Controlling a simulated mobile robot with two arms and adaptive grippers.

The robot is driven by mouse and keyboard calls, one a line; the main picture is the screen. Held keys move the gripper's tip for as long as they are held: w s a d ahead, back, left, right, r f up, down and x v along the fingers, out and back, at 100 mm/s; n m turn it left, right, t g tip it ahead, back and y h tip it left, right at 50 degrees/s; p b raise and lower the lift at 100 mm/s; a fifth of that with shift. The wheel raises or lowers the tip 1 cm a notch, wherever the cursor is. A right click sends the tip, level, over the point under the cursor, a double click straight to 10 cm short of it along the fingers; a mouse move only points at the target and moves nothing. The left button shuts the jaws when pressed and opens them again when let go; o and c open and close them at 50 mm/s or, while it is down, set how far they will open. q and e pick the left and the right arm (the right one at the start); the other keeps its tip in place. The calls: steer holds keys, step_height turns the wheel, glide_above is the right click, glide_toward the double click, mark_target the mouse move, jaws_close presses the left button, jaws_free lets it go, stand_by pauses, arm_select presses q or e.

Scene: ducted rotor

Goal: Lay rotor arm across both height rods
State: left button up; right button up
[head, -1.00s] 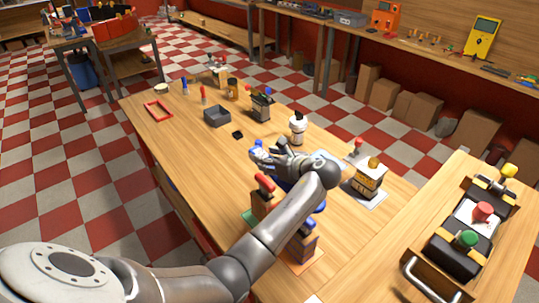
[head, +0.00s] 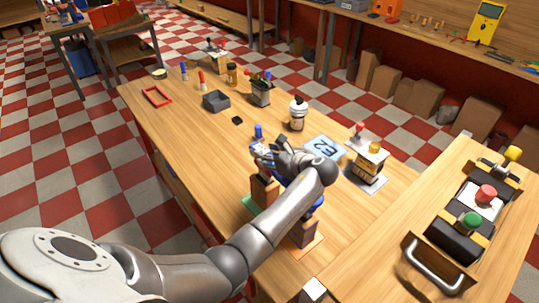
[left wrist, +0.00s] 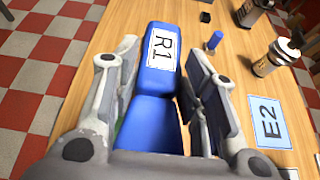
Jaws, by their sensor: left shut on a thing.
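The blue rotor arm with a white R1 label (left wrist: 160,58) lies between the fingers of my left gripper (left wrist: 156,75) in the left wrist view. The gripper is shut on it. In the head view my left gripper (head: 266,151) is over the middle of the workbench and mostly hides the rotor arm. Just below it stand a wooden post on a green mat (head: 263,188) and a second wooden post on an orange mat (head: 303,234). I cannot tell whether these are the height rods, nor whether the rotor arm touches them. My right gripper is not in view.
A small blue peg (head: 258,131) stands just beyond the gripper. A grey tray (head: 216,101) and red frame (head: 157,97) lie farther back.

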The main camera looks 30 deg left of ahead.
arm_select(q)
steer(key=shift+f, duration=0.55)
steer(key=o, duration=1.3)
steer(key=shift+s+d+r, duration=0.1)
steer(key=shift+d, duration=0.2)
step_height(320, 180, up, 5)
glide_above(284, 181)
steer(key=w+d, duration=0.2)
